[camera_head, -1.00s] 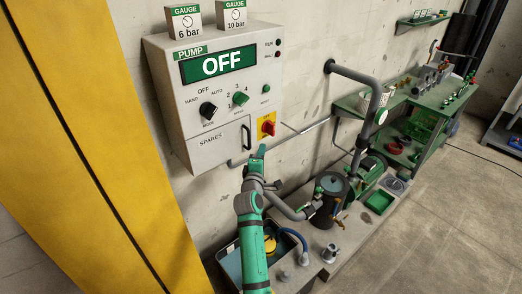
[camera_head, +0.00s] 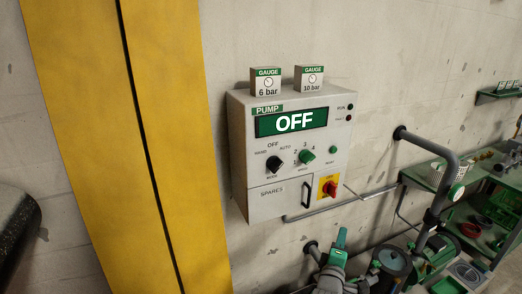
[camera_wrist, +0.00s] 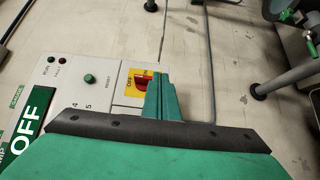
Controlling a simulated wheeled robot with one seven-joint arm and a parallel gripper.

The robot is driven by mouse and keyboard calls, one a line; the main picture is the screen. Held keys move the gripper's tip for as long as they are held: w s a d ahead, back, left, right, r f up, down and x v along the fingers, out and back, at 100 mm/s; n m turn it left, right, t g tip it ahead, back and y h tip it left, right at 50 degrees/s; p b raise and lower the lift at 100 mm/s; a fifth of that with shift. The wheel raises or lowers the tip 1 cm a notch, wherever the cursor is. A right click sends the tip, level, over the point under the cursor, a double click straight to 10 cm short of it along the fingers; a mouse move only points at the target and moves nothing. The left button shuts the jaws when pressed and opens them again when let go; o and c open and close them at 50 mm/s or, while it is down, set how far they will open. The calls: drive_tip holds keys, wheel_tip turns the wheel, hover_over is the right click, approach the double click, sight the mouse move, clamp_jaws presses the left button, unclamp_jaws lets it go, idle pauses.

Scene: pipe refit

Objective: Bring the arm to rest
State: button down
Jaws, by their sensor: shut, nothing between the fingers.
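My gripper (camera_head: 341,238) shows at the bottom of the head view, below the pump control box (camera_head: 290,210). Its green fingers are shut with nothing between them. In the wrist view the closed fingers (camera_wrist: 166,98) stand in front of the box's edge, beside the red switch on its yellow plate (camera_wrist: 133,86). The same red switch (camera_head: 329,188) shows in the head view, above the gripper and apart from it. The pump display (camera_head: 293,122) reads OFF. Most of my arm is out of the head view.
Two gauge boxes (camera_head: 265,82) stand on top of the control box. A grey pipe (camera_head: 447,165) and a green workbench (camera_head: 424,178) with parts are at the right. A yellow pillar (camera_head: 165,150) stands at the left. The wall above the bench is mostly clear.

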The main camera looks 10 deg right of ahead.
drive_tip(key=s+a+f+m+t+y, duration=0.1)
drive_tip(key=s+a+f+m+y, duration=0.15)
drive_tip(key=s+a+f, duration=0.8)
drive_tip(key=s+a+f+m+y, duration=0.25)
drive_tip(key=s+a+f, duration=0.5)
drive_tip(key=a, duration=0.65)
drive_tip(key=s+a+r+m+y, duration=0.1)
drive_tip(key=s+a+r+m, duration=0.1)
drive_tip(key=s, duration=0.7)
drive_tip(key=s+a+r+m+y, duration=0.2)
drive_tip(key=s+a, duration=0.3)
drive_tip(key=s, duration=0.5)
drive_tip(key=s+a+r+m+y, duration=0.1)
drive_tip(key=s+a, duration=0.3)
drive_tip(key=s, duration=0.6)
drive_tip(key=shift+a+r+m+g+y, duration=0.15)
drive_tip(key=shift+r+m+g+y, duration=0.15)
drive_tip(key=shift+r+m+y, duration=0.15)
